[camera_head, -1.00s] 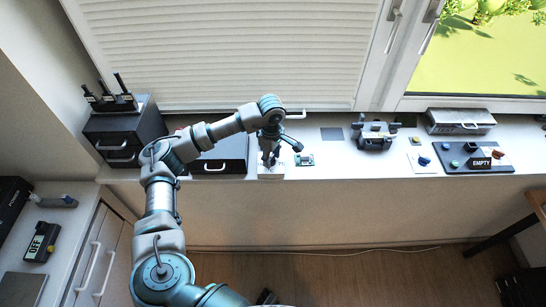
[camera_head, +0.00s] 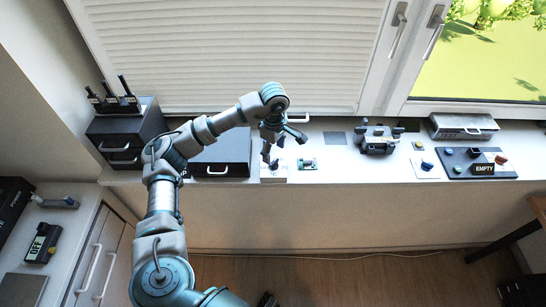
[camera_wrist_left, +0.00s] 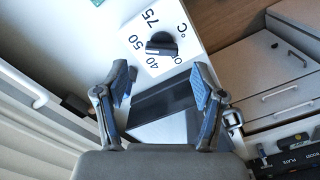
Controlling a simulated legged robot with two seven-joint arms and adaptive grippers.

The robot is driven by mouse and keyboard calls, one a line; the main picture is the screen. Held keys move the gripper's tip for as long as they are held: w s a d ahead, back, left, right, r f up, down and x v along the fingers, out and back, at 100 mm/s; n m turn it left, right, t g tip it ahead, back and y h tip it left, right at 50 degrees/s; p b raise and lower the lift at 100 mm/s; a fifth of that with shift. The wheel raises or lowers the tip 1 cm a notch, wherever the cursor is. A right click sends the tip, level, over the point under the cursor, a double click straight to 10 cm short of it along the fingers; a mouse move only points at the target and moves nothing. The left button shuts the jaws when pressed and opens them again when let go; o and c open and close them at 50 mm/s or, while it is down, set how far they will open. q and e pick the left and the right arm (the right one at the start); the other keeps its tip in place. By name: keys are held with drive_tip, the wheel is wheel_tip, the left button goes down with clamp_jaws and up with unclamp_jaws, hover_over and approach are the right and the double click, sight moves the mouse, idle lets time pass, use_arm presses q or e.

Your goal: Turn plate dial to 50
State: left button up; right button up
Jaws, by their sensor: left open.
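The dial plate is white with the printed marks 40, 50, 75 and °C, and it carries a black dial knob (camera_wrist_left: 161,44) in the left wrist view. The knob's bar lies roughly across the picture; which mark it points at is hard to tell. In the head view the white dial plate (camera_head: 273,174) sits on the sill, partly hidden by my left gripper (camera_head: 271,154). My left gripper, also in the left wrist view (camera_wrist_left: 163,78), is open and empty. The knob lies beyond its fingertips, apart from them. My right gripper does not show.
A black box (camera_head: 221,160) stands left of the plate and a small green board (camera_head: 307,164) right of it. A handheld meter (camera_head: 42,243) lies on the left cabinet.

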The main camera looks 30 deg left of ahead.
use_arm(q)
wheel_tip(320, 180, up, 7)
drive_tip(key=shift+a, duration=0.35)
drive_tip(key=shift+d, duration=0.1)
